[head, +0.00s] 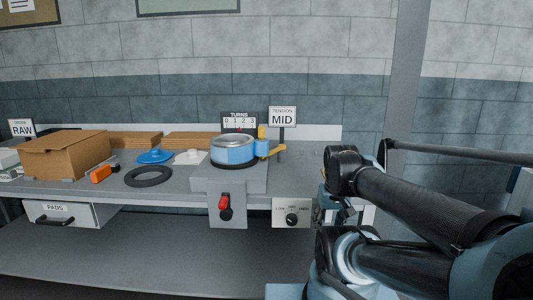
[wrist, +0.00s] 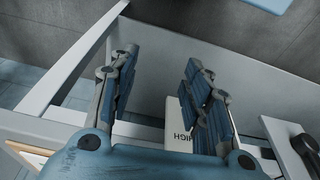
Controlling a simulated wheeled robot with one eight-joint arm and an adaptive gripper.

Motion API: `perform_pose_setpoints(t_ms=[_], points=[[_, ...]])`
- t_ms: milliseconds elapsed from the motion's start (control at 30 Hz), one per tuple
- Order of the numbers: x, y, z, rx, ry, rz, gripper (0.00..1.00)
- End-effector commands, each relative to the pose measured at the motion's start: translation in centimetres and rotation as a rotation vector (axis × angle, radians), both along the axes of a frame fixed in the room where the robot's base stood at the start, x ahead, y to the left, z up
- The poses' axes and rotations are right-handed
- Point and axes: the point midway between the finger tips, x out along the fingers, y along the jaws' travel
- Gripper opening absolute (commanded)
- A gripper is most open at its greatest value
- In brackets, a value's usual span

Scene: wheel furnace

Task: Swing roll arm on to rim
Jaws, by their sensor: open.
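A blue round wheel (head: 232,156) with a silvery top sits on a grey block on the bench in the head view. A yellow arm (head: 271,152), which looks like the roll arm, stands at the wheel's right side by a small blue block. I cannot tell whether it touches the rim. My gripper (wrist: 160,75) is open and empty in the wrist view, its two fingers well apart. In the head view it is low by the bench's right end, mostly hidden by my arm, and apart from the wheel. The wheel and yellow arm do not show in the wrist view.
A red lever (head: 225,206) is on the block's front, and a knob panel (head: 292,213) is to its right. A MID sign (head: 282,117) and a TURNS counter (head: 239,121) stand behind. A black ring (head: 148,177), blue disc (head: 155,156) and cardboard box (head: 68,154) lie left.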

Motion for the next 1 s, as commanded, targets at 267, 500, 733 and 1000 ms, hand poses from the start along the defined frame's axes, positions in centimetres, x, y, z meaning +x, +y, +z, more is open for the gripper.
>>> perform_pose_setpoints(t_ms=[267, 500, 733, 1000], points=[[5.1, 1.6, 8.5, 0.0, 0.029, 0.056, 0.45], [10.8, 4.0, 16.5, 0.0, 0.062, 0.114, 0.45], [16.2, 7.0, 23.5, -0.005, 0.093, 0.17, 0.45], [22.3, 11.5, 30.5, -0.012, 0.129, 0.235, 0.45]])
